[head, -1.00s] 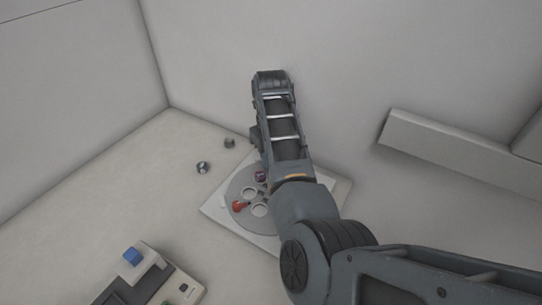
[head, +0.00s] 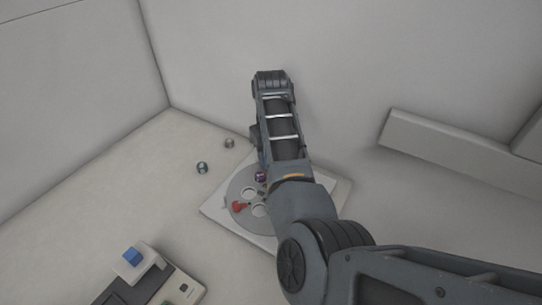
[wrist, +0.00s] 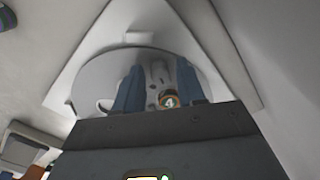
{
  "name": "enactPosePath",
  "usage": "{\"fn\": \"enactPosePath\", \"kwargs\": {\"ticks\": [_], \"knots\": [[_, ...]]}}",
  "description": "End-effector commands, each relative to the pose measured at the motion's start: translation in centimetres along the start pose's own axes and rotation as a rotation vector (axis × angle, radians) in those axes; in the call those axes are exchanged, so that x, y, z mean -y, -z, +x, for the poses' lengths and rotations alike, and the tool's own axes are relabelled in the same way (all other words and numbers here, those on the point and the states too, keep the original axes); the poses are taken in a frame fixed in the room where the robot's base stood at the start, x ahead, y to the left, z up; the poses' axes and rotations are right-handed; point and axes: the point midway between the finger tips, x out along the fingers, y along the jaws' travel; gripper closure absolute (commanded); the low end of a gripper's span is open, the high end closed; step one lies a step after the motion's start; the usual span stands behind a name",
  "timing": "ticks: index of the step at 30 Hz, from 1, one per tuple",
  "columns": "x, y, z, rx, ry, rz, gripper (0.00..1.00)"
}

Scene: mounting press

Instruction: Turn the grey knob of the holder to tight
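The holder is a round grey disc (head: 234,188) on a white square plate (head: 222,215). It has round openings, and a red knob (head: 239,207) shows on its left part. The disc also shows in the wrist view (wrist: 90,78). My gripper (wrist: 160,82) is over the disc with its two blue fingers apart. A narrow grey part, seemingly the grey knob (wrist: 157,72), shows between the fingers; I cannot make out contact. A round piece marked 4 with an orange rim (wrist: 169,101) is close by the right finger. In the head view my arm hides the gripper and grey knob.
Two small metal cylinders (head: 202,168) (head: 229,143) stand on the bench left of the plate. A device with a blue block (head: 132,256) is at the lower left. Walls stand close behind, and a white ledge (head: 450,155) is at the right. The bench between is clear.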

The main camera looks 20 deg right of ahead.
Motion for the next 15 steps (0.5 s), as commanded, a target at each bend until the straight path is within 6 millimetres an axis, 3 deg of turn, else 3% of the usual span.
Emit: {"fn": "enactPosePath", "kwargs": {"ticks": [10, 15], "knots": [[0.0, 0.0, -0.1, 0.001, 0.000, 0.000, 0.53], [0.0, -0.1, -1.8, 0.003, 0.001, 0.000, 0.53]]}}
